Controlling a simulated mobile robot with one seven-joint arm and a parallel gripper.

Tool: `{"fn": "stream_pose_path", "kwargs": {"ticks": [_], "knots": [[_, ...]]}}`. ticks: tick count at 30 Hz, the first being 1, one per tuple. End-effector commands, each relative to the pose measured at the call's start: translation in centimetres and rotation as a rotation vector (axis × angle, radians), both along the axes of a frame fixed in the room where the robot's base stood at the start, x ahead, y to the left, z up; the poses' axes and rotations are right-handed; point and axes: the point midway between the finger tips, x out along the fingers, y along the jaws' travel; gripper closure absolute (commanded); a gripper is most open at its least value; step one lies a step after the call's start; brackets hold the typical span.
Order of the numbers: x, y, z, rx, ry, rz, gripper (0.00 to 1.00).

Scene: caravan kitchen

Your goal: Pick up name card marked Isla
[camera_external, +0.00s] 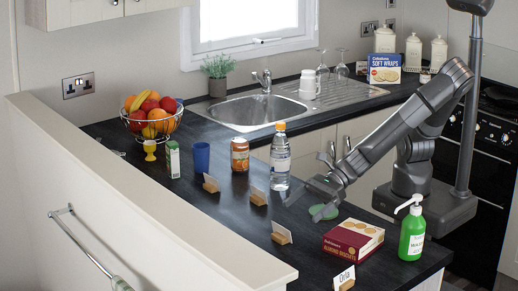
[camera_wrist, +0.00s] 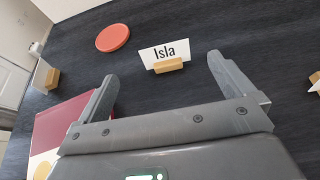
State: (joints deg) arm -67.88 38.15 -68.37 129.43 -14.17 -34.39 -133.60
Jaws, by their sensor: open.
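The name card marked Isla (camera_wrist: 164,52) is white with black lettering and stands in a small wooden holder (camera_wrist: 168,66) on the dark counter. In the wrist view it lies ahead, between the lines of my two fingers. My gripper (camera_wrist: 162,78) is open and nothing is between its fingers. In the external view my gripper (camera_external: 306,180) is above the counter, right of the row of name cards. A card in a wooden holder (camera_external: 281,234) there appears to be the same one, but its lettering cannot be read in that view.
A red biscuit box (camera_external: 353,240) lies near my gripper, with a green soap bottle (camera_external: 412,234) beside it. A card marked Orla (camera_external: 344,277) stands at the front. A water bottle (camera_external: 280,160) stands behind. An orange disc (camera_wrist: 112,38) lies left of Isla.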

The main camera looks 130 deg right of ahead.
Motion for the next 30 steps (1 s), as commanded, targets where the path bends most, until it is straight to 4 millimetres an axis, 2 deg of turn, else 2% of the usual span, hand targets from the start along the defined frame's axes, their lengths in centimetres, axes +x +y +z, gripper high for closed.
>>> {"fn": "stream_pose_path", "kwargs": {"ticks": [5, 15, 23, 30], "knots": [[0.5, -0.1, -1.4, 0.0, -0.001, -0.001, 0.02], [4.4, -0.2, -3.0, 0.0, 0.0, -0.001, 0.02], [5.7, -0.3, -3.5, 0.002, -0.001, -0.001, 0.02], [8.4, -0.8, -4.6, 0.001, -0.001, 0.0, 0.02]]}}
